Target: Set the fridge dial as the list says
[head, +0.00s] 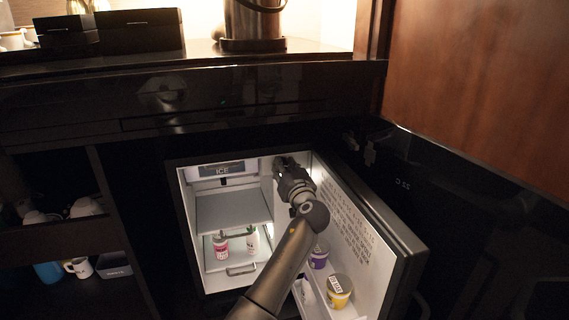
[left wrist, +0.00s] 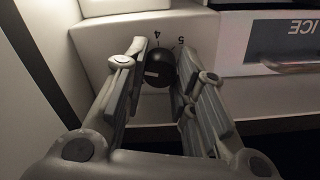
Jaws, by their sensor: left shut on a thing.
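The fridge (head: 188,230) stands open under the counter. Its dial (left wrist: 158,69) is a round black knob with a small light mark, on the white inner wall beside the ICE compartment. The digits 4 and 5 show just above it in the left wrist view. My left gripper (left wrist: 157,72) has its fingers on both sides of the dial and is shut on it. In the head view my left gripper (head: 283,165) reaches into the fridge's upper right corner and hides the dial. Lines of print (head: 345,213) on the inner door are too small to read. My right gripper is out of view.
The fridge door (head: 385,235) is swung open to the right, close beside my arm. Its shelves hold a purple tub (head: 319,257) and a yellow tub (head: 339,290). Small bottles (head: 221,247) stand inside the fridge. A wooden panel (head: 485,80) juts out at upper right.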

